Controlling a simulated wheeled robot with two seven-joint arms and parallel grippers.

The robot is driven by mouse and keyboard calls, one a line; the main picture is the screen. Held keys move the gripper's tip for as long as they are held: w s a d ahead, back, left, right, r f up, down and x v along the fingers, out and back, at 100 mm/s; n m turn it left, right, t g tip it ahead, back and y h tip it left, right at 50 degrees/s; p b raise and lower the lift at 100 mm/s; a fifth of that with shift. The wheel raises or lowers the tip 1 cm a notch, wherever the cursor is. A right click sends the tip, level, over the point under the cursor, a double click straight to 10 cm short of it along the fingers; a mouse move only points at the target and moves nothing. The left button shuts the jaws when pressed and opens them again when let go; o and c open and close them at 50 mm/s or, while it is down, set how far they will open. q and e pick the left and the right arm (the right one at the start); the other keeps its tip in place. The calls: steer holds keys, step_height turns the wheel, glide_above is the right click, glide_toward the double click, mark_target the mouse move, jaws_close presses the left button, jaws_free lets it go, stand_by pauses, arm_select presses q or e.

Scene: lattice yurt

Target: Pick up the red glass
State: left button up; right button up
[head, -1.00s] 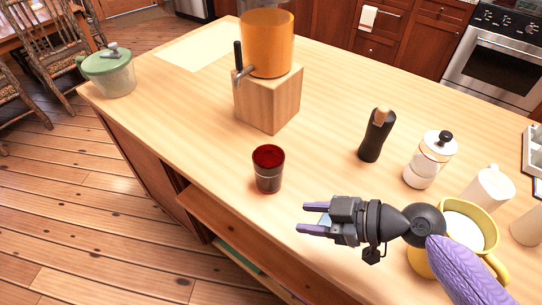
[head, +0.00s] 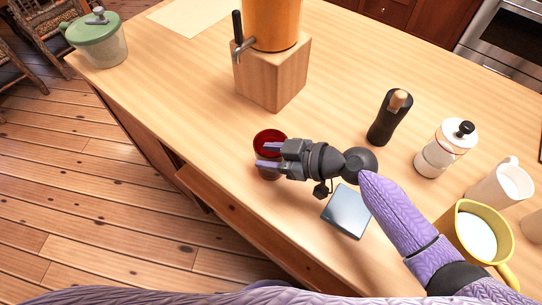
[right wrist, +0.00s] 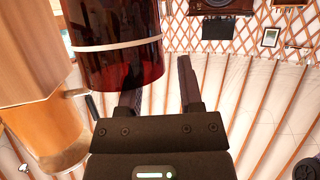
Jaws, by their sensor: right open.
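The red glass (head: 268,137) stands upright near the front edge of the wooden counter, with a dark red rim and a pale band. My right gripper (head: 264,155) is open at the glass, and its fingers cover part of it in the head view. In the right wrist view the glass (right wrist: 116,45) is large, at upper left, and it hides the tip of the left finger of the gripper (right wrist: 157,85). The other finger is apart from it in the picture. I cannot tell whether the glass is between the fingers. My left gripper is not in view.
A dark square slab (head: 347,211) lies by my right forearm. A dark bottle (head: 386,122), a white pot (head: 440,152), a white mug (head: 495,187) and a yellow pitcher (head: 478,258) stand to the right. An orange dispenser on a wooden block (head: 270,82) stands behind. The counter (head: 180,110) is clear left of the glass.

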jaws_close()
steer(key=shift+s, duration=0.1)
stand_by(0.4)
steer(key=shift+f, duration=0.15)
stand_by(0.7)
